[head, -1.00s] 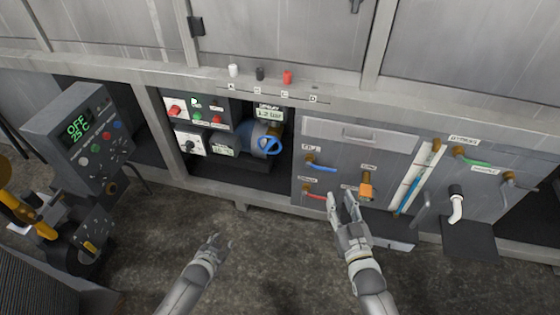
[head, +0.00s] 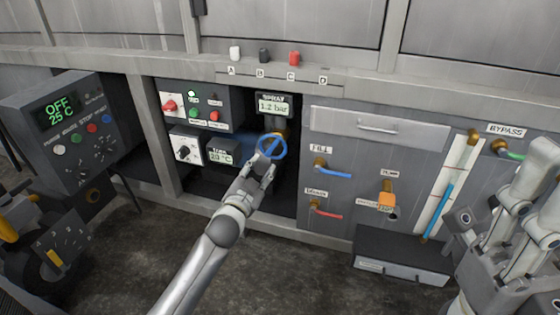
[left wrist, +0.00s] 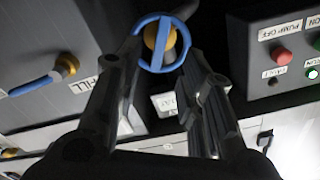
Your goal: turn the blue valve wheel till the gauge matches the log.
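The blue valve wheel (head: 271,147) is a ring with a crossbar on a brass stem, in the open bay below the display. It also shows in the left wrist view (left wrist: 161,38). My left gripper (head: 258,165) is at the wheel's lower front. In the left wrist view its fingers (left wrist: 163,55) are spread, one on each side of the wheel; contact is unclear. The gauge display (head: 274,105) reads "SPRAY 1.2 bar". I cannot make out a log. My right gripper (head: 525,190) is large at the right edge, partly cut off, its fingers apart and empty.
Left of the wheel are a switch panel (head: 196,106) and a small 20 °C display (head: 222,152). Right of it is a grey panel with a blue FILL handle (head: 333,171), a red handle (head: 327,212) and an orange handle (head: 387,196). A control box (head: 70,125) reads "OFF 25 C".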

